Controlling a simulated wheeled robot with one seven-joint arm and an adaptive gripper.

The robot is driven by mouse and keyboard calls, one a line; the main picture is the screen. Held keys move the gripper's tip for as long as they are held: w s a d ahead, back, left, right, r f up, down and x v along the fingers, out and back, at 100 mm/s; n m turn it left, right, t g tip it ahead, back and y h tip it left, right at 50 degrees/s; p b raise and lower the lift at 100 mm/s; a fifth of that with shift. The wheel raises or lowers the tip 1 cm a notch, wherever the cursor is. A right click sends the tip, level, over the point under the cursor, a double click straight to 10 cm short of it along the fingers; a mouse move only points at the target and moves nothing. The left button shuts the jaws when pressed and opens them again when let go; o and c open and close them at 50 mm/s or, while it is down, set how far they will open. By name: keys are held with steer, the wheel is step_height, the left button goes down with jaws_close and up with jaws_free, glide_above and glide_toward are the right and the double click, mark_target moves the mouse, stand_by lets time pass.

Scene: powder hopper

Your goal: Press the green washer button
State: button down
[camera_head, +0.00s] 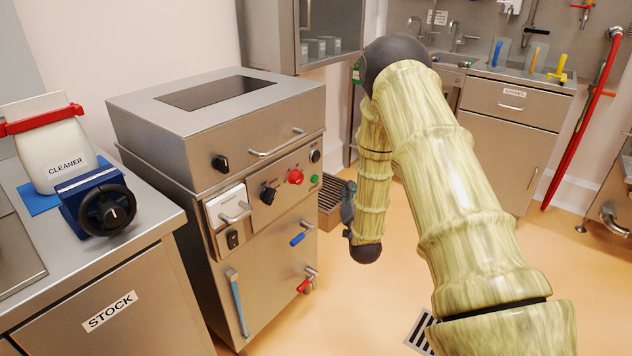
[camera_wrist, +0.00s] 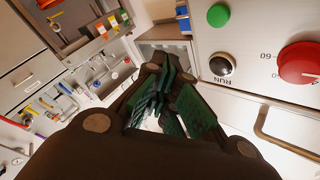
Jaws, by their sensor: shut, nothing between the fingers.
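The washer (camera_head: 262,250) is a steel cabinet left of centre in the head view. Its green button (camera_head: 314,180) is on the right end of the front panel, below a small black knob (camera_head: 315,156) and right of a red knob (camera_head: 295,177). In the wrist view the picture is turned over, and the green button (camera_wrist: 218,15) is at the top, beyond the knob labelled RUN (camera_wrist: 222,66). My gripper (camera_head: 348,203) is right of the panel, apart from the button and partly hidden behind my arm. In the wrist view its fingers (camera_wrist: 172,78) are shut and empty.
A bar handle (camera_head: 278,143) and a blue-gripped lever (camera_head: 298,239) stick out from the washer front. A sink counter (camera_head: 512,110) is behind. Open floor (camera_head: 365,300) lies right of the washer.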

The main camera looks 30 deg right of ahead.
steer(key=w+a+b, duration=0.1)
steer(key=w+a, duration=0.2)
steer(key=w, duration=0.5)
steer(key=shift+a, duration=0.15)
steer(key=shift+b, duration=0.3)
stand_by(1.2)
steer(key=shift+w+a, duration=0.2)
steer(key=shift+w, duration=0.15)
steer(key=shift+w+a, duration=0.15)
steer(key=shift+w, duration=0.2)
stand_by(0.8)
steer(key=shift+s, duration=0.1)
stand_by(0.4)
steer(key=shift+s+d, duration=0.3)
steer(key=shift+s, duration=0.35)
steer(key=shift+s, duration=0.1)
steer(key=shift+s+d+p, duration=0.2)
steer(key=shift+s+d, duration=0.1)
steer(key=shift+s, duration=0.45)
steer(key=shift+s+d+p, duration=0.2)
steer(key=shift+s+d, duration=0.15)
steer(key=shift+s, duration=0.35)
steer(key=shift+s+d+p, duration=0.2)
steer(key=shift+s+d, duration=0.1)
steer(key=shift+s, duration=0.45)
